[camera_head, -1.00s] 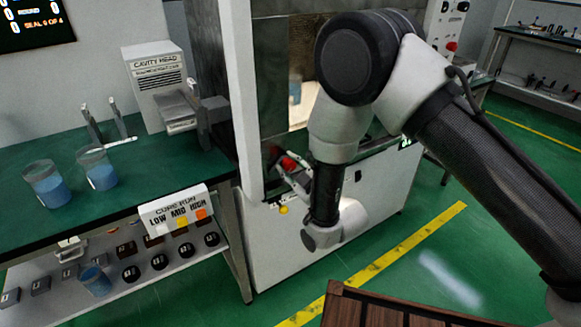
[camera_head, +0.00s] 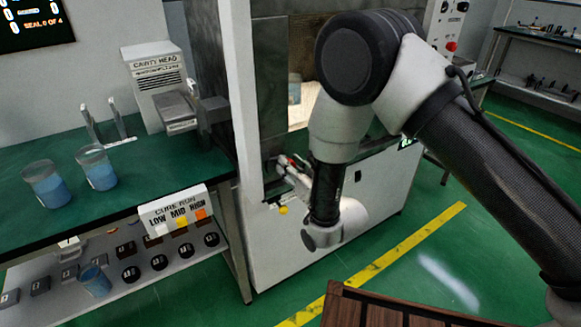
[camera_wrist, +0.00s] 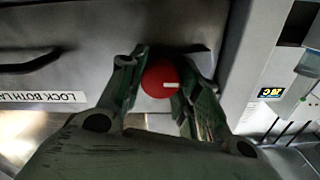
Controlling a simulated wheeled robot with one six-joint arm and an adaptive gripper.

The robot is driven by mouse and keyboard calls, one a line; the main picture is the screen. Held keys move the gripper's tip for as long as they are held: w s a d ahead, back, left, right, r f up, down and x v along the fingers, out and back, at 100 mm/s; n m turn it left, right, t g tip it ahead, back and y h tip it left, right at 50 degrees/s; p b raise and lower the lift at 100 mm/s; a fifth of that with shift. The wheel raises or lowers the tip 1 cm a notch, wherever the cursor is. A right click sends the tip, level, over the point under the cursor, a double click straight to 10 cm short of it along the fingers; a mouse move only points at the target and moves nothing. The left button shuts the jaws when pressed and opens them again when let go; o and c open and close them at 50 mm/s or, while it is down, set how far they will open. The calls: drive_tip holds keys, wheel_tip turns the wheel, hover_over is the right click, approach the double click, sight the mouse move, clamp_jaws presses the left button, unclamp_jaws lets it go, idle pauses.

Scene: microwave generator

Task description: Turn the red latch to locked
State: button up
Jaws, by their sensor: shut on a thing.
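The red latch (camera_wrist: 160,79) is a round red knob with a white mark on its face, seen in the wrist view. The mark points to the right in that view. My gripper (camera_wrist: 162,82) has one finger on each side of the knob and is shut on it. In the head view the gripper (camera_head: 288,167) is at the front of the machine beside its white post, with only a little red showing between the fingers. The rest of the latch is hidden there by the gripper.
A label reading "LOCK BOTH" (camera_wrist: 45,97) and a dark handle (camera_wrist: 28,62) are left of the knob in the wrist view. A green bench (camera_head: 60,225) with two beakers of blue liquid stands left. A wooden surface (camera_head: 390,310) is at the bottom.

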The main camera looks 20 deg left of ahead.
drive_tip(key=m, duration=0.5)
drive_tip(key=shift+m, duration=0.3)
idle(0.4)
drive_tip(key=o, duration=1)
drive_tip(key=shift+o, duration=0.2)
drive_tip(key=shift+d, duration=0.1)
drive_tip(key=v, duration=0.7)
drive_tip(key=shift+s+d, duration=0.1)
